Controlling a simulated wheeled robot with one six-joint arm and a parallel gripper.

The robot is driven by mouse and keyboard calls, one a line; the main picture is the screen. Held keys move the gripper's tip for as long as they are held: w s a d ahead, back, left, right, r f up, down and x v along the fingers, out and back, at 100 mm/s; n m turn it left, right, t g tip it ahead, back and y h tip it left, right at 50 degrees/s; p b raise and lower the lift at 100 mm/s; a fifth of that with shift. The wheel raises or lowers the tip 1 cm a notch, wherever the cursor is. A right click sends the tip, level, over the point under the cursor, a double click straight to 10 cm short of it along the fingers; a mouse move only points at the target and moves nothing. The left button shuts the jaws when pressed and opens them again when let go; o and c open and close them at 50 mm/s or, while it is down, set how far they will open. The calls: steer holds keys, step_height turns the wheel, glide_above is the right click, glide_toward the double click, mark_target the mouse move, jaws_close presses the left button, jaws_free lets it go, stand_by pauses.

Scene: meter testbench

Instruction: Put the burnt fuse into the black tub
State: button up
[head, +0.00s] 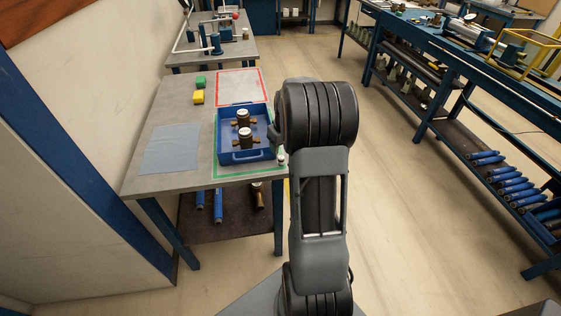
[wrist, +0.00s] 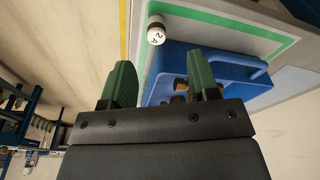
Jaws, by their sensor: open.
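A small white cylinder with a dark band and a marking like "2 A" (wrist: 156,37) looks like the fuse. It stands at the corner of the green-outlined area, just outside the blue tray; in the head view it is a small white piece (head: 281,159) beside my arm. My gripper (wrist: 160,78) is open, its two green fingers apart with nothing between them. The cylinder shows beyond the fingertips, roughly in line with the gap. In the head view my arm hides the gripper. I cannot make out a black tub in either view.
The blue tray (head: 235,157) holds two brass-and-dark meters (head: 243,118) and lies close by the right finger in the wrist view. Green and yellow blocks (head: 198,97), a red-outlined area (head: 242,87) and a grey-blue mat (head: 172,149) are on the table.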

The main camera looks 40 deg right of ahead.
mark_target(281, 157)
steer(key=shift+w+d+f+p, duration=0.1)
steer(key=shift+w+f+p, duration=0.1)
steer(key=shift+f, duration=1.05)
steer(key=shift+w+d+f+p, duration=0.1)
steer(key=shift+w+f, duration=0.15)
steer(key=shift+f, duration=1)
steer(key=shift+w+d+f+p, duration=0.1)
steer(key=shift+w+f, duration=0.1)
steer(key=shift+f, duration=1.05)
steer(key=shift+c, duration=0.3)
jaws_close()
steer(key=shift+r, duration=0.15)
